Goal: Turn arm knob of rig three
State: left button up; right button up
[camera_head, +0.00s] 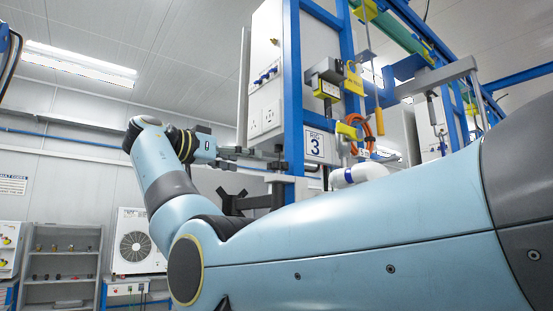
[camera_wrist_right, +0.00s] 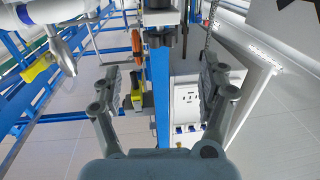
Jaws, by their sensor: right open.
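Rig three shows in the head view as a blue frame (camera_head: 293,90) with a "3" sign (camera_head: 314,145) and a white control box (camera_head: 268,35). A row of small blue knobs or switches (camera_head: 266,75) sits on the box face above white sockets (camera_head: 262,121). I cannot tell which one is the arm knob. My right gripper (camera_head: 245,158) is open and empty, low beside the box and pointing right. In the right wrist view, my right gripper (camera_wrist_right: 160,78) has its fingers spread. The box panel (camera_wrist_right: 187,97) and blue controls (camera_wrist_right: 190,128) appear between and beyond them. My left gripper is out of view.
A blue upright (camera_wrist_right: 162,110) stands beyond the fingers. An orange coiled hose (camera_head: 368,135) and yellow-tagged fittings (camera_head: 353,78) hang on the rig's right side. A grey shelf (camera_head: 62,262) and a fan unit (camera_head: 138,242) stand at the back left.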

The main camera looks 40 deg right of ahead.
aim_at(270, 165)
jog(key=d+p, duration=0.1)
jog(key=d, duration=0.3)
jog(key=shift+d, duration=0.35)
jog(key=d+p, duration=0.1)
jog(key=d, duration=0.5)
jog(key=shift+d, duration=0.15)
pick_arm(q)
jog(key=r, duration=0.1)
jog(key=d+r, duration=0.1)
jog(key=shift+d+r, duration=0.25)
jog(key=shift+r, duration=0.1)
pick_arm(e)
jog(key=shift+w, duration=0.1)
